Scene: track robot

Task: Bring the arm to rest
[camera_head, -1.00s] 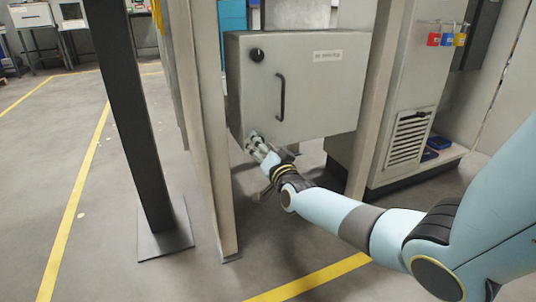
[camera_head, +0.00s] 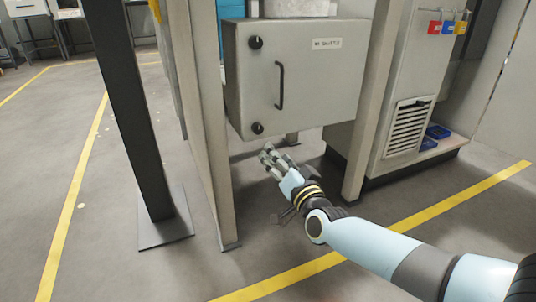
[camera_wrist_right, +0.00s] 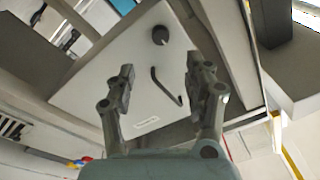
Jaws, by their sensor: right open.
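My right gripper (camera_head: 275,157) is in the head view, below the front of a grey cabinet and apart from it. In the right wrist view the right gripper (camera_wrist_right: 158,82) shows its two fingers spread wide with nothing between them. The grey cabinet (camera_head: 315,85) has a shut door with a dark vertical handle (camera_head: 280,86), two black round knobs and a white label. In the wrist view the cabinet door (camera_wrist_right: 130,60) lies beyond the fingers, with its handle (camera_wrist_right: 163,86) and one knob (camera_wrist_right: 160,35). My left gripper is in neither view.
A beige post (camera_head: 205,130) stands left of the cabinet, with a dark post (camera_head: 130,120) further left. A larger unit (camera_head: 405,110) with a vent and hanging red, blue and yellow padlocks stands at the right. The floor in front, with yellow lines, is clear.

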